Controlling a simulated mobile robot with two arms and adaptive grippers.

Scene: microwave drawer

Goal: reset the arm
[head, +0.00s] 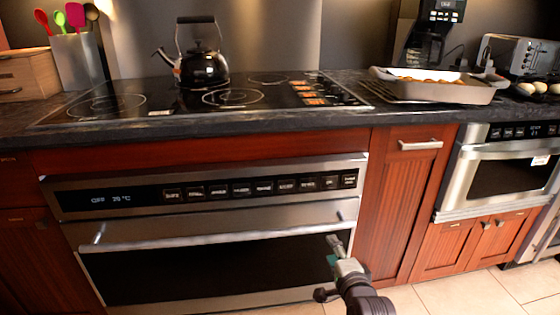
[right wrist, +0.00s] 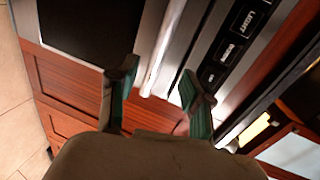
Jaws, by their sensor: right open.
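My right gripper (head: 335,243) is in front of the right part of the built-in oven, just below the right end of its bar handle (head: 215,236). The oven (head: 200,260) has a dark glass front, which is closed. In the right wrist view, my right gripper (right wrist: 158,72) has its two green fingers apart, with nothing held. The handle (right wrist: 163,50) shows between the fingertips in that picture; I cannot tell how far beyond them it lies. The button panel (right wrist: 235,45) is to its right. My left gripper is not in view.
A black kettle (head: 203,66) stands on the cooktop (head: 130,108). A white baking dish (head: 450,92) and a toaster (head: 515,52) are on the counter at right. A second steel appliance (head: 500,175) is below. Tiled floor (head: 450,298) is clear at lower right.

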